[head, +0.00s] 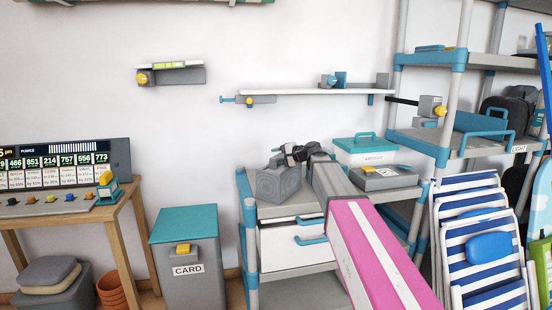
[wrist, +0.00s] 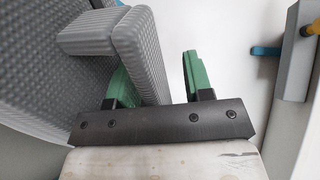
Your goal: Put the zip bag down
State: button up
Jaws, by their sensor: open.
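In the head view my gripper (head: 292,153) is over the top of the grey shelf unit, at the end of my outstretched arm. A grey patterned, box-like thing (head: 275,184) stands on the unit's top just below and left of it. In the wrist view my gripper (wrist: 154,64) has its green fingers apart. A grey textured piece (wrist: 143,55) lies between them, nearer the left finger, beside a larger grey textured body (wrist: 40,75). I cannot tell for sure whether this is the zip bag. The underside of the grey thing is hidden.
A teal-lidded box (head: 366,153) and a grey case (head: 385,179) stand right of my gripper. A wall shelf (head: 300,92) hangs above. A CARD bin (head: 187,240) stands left, and striped folding chairs (head: 480,240) lean at the right.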

jog(key=v, duration=1.1)
dwell(0.8)
